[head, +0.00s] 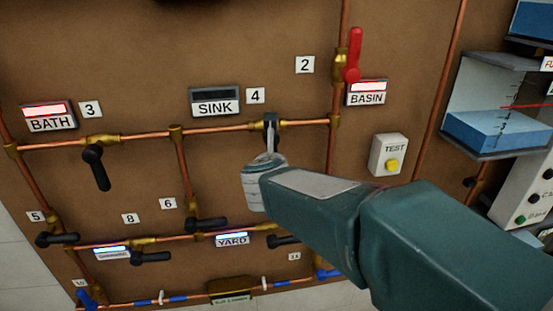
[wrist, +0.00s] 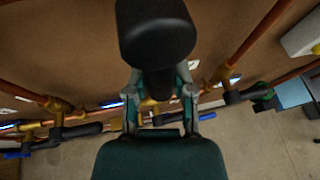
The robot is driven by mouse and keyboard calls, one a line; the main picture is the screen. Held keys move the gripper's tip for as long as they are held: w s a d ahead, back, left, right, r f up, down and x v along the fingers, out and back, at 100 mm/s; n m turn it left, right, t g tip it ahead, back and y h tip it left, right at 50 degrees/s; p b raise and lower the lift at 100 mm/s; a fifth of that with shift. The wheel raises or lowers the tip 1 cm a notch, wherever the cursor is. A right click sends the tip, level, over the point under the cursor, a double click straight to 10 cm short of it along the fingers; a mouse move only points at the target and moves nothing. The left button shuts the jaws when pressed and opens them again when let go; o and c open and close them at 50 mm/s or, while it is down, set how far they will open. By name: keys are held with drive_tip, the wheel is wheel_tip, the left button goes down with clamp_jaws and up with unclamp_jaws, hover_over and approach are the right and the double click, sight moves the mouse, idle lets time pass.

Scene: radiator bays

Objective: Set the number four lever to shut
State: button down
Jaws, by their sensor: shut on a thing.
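The number four label (head: 256,96) is on the brown board, right of the SINK plate (head: 215,107), whose lamp is dark. The number four lever (head: 270,122) is below the label on the upper copper pipe. Only its dark top shows in the head view, and my gripper hides the rest, so I cannot tell its angle there. My gripper (head: 269,150) reaches up to it from the lower right. In the wrist view, the lever's thick black handle (wrist: 155,35) fills the top middle, and the fingers of my gripper (wrist: 160,82) are shut on it.
A black lever (head: 97,168) hangs down by label 3, and a red lever (head: 353,58) stands up by label 2. The BATH (head: 47,116) and BASIN (head: 368,92) lamps are lit red. Several black levers lie lower. A TEST box (head: 389,155) is to the right.

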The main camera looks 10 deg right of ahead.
drive_tip(key=shift+a+f+m, duration=0.2)
drive_tip(key=shift+f+m, duration=0.1)
drive_tip(key=shift+f, duration=0.05)
idle(0.3)
drive_tip(key=shift+c, duration=2.2)
unclamp_jaws()
drive_tip(key=shift+a+r, duration=0.1)
drive_tip(key=shift+a, duration=0.05)
drive_tip(key=shift+s+r, duration=0.2)
drive_tip(key=v, duration=1.1)
drive_tip(key=shift+s, duration=0.25)
